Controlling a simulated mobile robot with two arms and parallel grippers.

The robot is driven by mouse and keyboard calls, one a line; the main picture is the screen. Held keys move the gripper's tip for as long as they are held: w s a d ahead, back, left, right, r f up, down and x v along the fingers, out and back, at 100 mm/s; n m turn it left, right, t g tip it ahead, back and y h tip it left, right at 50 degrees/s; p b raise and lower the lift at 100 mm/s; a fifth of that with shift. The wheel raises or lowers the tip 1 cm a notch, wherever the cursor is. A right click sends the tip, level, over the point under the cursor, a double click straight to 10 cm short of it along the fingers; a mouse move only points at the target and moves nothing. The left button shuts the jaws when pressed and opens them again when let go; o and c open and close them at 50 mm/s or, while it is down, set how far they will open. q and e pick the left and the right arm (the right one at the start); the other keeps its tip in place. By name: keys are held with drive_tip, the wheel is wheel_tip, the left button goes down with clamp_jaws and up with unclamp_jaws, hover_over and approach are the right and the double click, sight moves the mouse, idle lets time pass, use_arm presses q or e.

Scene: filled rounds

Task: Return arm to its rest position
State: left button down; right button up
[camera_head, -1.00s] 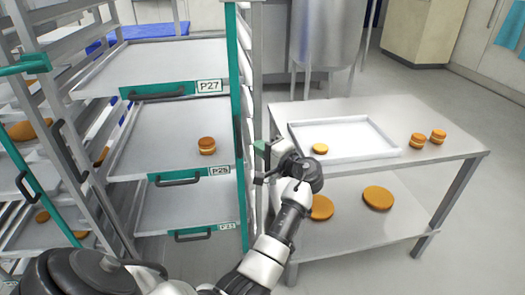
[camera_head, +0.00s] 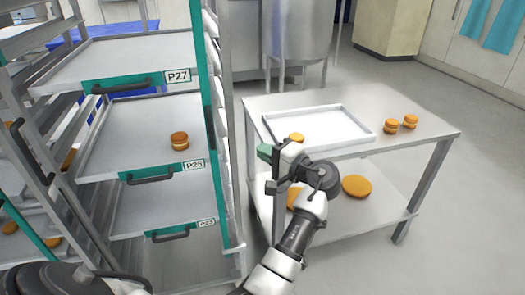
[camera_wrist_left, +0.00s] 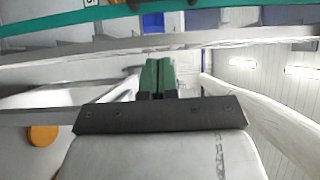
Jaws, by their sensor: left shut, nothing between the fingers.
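My left arm comes in from the lower left in the head view. Its gripper (camera_head: 266,154) is at the front left edge of the steel table (camera_head: 255,112), beside the rack. In the left wrist view the green fingertips (camera_wrist_left: 157,76) are together, with nothing between them. The gripper is empty and apart from the tray and the filled rounds. My right gripper is not in view.
A white tray (camera_head: 340,122) on the table holds one round (camera_head: 296,138). Two filled rounds (camera_head: 391,126) (camera_head: 410,121) stand to its right. Larger rounds (camera_head: 357,186) lie on the lower shelf. The rack's tray P25 (camera_head: 130,150) holds a filled round (camera_head: 180,141).

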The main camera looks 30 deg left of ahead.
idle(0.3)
use_arm(q)
wheel_tip(320, 180, down, 21)
drive_tip(key=w+d+m+t+h, duration=0.3)
drive_tip(key=m+t+h, duration=0.2)
drive_tip(key=m, duration=0.1)
drive_tip(key=s+d+f+m+g+h, duration=0.1)
drive_tip(key=s+d+f+h, duration=0.3)
drive_tip(key=f, duration=0.7)
drive_tip(key=s+f+m+h, duration=0.1)
drive_tip(key=s+f+h, duration=0.2)
drive_tip(key=s+f, duration=0.6)
drive_tip(key=s+d+f+n+g+h, duration=0.3)
drive_tip(key=s+f+h, duration=0.1)
drive_tip(key=s+f, duration=1.4)
drive_tip(key=s+f+n+g+h, duration=0.1)
drive_tip(key=s+f+n, duration=0.1)
drive_tip(key=s, duration=0.7)
drive_tip(key=s+f+n+g, duration=0.1)
drive_tip(key=s+f+n, duration=0.1)
drive_tip(key=s, duration=0.7)
drive_tip(key=shift+s+a+f+h, duration=0.2)
drive_tip(key=shift+s+a+h, duration=0.15)
drive_tip(key=shift+s+h, duration=0.05)
